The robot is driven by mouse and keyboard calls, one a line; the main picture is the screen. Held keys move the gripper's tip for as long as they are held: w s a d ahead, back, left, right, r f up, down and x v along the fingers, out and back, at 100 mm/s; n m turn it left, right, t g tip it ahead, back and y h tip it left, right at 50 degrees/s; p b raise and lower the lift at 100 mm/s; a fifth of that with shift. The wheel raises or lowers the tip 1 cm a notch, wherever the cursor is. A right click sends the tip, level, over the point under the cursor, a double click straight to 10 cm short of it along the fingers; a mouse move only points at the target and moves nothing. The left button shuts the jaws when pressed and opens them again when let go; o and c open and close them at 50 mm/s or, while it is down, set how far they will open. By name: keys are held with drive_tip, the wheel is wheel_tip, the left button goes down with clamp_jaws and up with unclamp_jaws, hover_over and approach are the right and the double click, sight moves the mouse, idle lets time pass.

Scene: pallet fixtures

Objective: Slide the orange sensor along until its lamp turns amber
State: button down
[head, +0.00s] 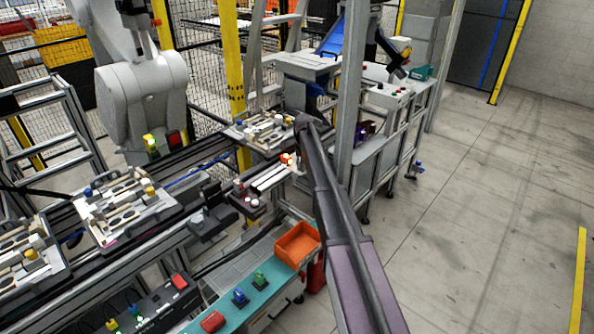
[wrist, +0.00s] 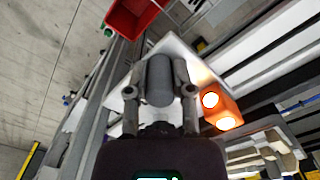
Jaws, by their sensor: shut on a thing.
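The orange sensor (head: 286,158) sits at the end of a fixture with pale rails, just left of my forearm in the head view. In the wrist view the orange sensor (wrist: 221,112) is right of my gripper (wrist: 158,82), with two round bright spots glowing pale with orange edges. Whether a lamp is amber is hard to tell through the glare. My gripper's fingers are closed on either side of a dark grey rounded piece (wrist: 159,80), above a white plate (wrist: 190,52). How this piece joins the sensor is hidden. In the head view my arm hides the gripper.
Below the fixture is an orange bin (head: 297,245) on a teal bench (head: 228,308) with coloured parts. Pallets with parts (head: 122,207) stand on the conveyor at left. A grey post (head: 351,90) rises close behind my arm. The floor at right is clear.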

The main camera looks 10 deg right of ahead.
drive_tip(key=shift+c, duration=2.4)
unclamp_jaws()
drive_tip(key=shift+s+a, duration=0.1)
drive_tip(key=s+a, duration=0.7)
drive_tip(key=a, duration=0.3)
wheel_tip(320, 180, up, 14)
drive_tip(key=p, duration=1.4)
drive_tip(key=s+d+f+b, duration=0.1)
drive_tip(key=s+f+b, duration=0.2)
drive_tip(key=s, duration=0.5)
drive_tip(key=s+d+f+b, duration=0.1)
drive_tip(key=s+f+b, duration=0.1)
drive_tip(key=s, duration=0.6)
drive_tip(key=s+d+f+n+b, duration=0.1)
drive_tip(key=s+f+b, duration=0.2)
drive_tip(key=s, duration=0.5)
drive_tip(key=shift+f+b, duration=0.3)
drive_tip(key=shift+f, duration=0.05)
drive_tip(key=shift+d, duration=0.1)
